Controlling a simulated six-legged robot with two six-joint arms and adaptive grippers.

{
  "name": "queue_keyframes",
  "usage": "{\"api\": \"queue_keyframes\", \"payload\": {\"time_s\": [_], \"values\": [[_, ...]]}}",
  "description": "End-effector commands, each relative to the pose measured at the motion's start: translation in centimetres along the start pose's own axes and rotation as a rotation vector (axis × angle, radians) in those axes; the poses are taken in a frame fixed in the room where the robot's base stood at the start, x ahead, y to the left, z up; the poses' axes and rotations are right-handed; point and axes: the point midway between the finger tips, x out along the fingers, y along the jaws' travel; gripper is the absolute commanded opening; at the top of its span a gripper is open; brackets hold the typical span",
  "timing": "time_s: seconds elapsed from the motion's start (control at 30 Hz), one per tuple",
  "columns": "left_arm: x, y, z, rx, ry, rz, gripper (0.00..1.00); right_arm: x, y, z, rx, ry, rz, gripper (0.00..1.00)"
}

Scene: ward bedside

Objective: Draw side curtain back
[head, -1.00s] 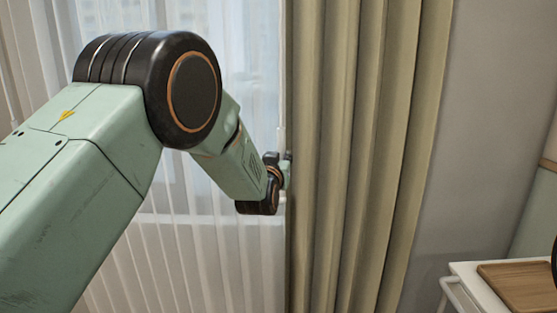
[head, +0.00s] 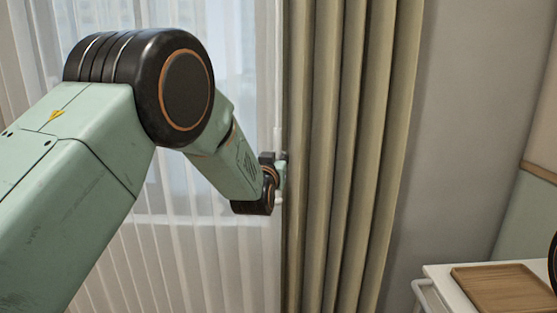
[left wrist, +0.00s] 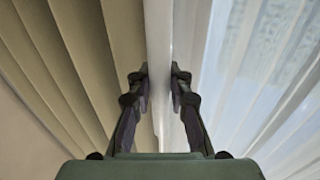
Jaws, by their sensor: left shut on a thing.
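The side curtain (head: 345,130) is olive-beige and hangs in deep vertical folds right of the window. It also shows at the left of the left wrist view (left wrist: 75,60). A slim white upright wand (left wrist: 159,45) runs along its window-side edge. My left gripper (left wrist: 160,88) has one finger on each side of this wand and is shut on it. In the head view the left gripper (head: 281,172) is at the curtain's left edge, its fingertips mostly hidden. My right gripper is not in view.
A sheer white curtain (head: 185,260) covers the window behind my left arm. At lower right stands a white bedside table (head: 436,274) with a wooden tray (head: 500,287). Bare grey wall (head: 465,130) lies between the curtain and a panel at the far right.

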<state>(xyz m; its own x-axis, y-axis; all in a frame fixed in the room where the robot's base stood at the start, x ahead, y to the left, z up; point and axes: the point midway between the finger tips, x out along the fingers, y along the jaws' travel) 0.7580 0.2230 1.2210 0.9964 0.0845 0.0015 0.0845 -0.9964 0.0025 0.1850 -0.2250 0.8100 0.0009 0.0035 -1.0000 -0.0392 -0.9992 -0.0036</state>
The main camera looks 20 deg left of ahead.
Motion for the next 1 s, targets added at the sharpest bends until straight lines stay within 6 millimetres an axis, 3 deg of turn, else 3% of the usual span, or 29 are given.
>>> {"api": "queue_keyframes", "payload": {"time_s": [0.03, 0.4, 0.43, 0.7, 1.0], "values": [[-0.18, 0.01, 0.74, 0.0, -0.016, 0.002, 0.0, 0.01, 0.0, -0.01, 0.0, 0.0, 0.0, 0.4], [-0.26, -0.08, 0.71, 0.004, -0.016, 0.007, 0.0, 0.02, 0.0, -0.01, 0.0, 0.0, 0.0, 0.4], [-0.26, -0.08, 0.72, 0.004, -0.016, 0.007, 0.18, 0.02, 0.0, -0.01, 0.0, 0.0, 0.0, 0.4], [-0.16, -0.08, 0.37, 0.001, -0.009, 0.004, 0.41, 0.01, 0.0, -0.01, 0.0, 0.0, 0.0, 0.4], [-0.1, 0.08, 0.1, 0.0, -0.003, 0.002, 0.41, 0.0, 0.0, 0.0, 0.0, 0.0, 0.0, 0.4]]}}
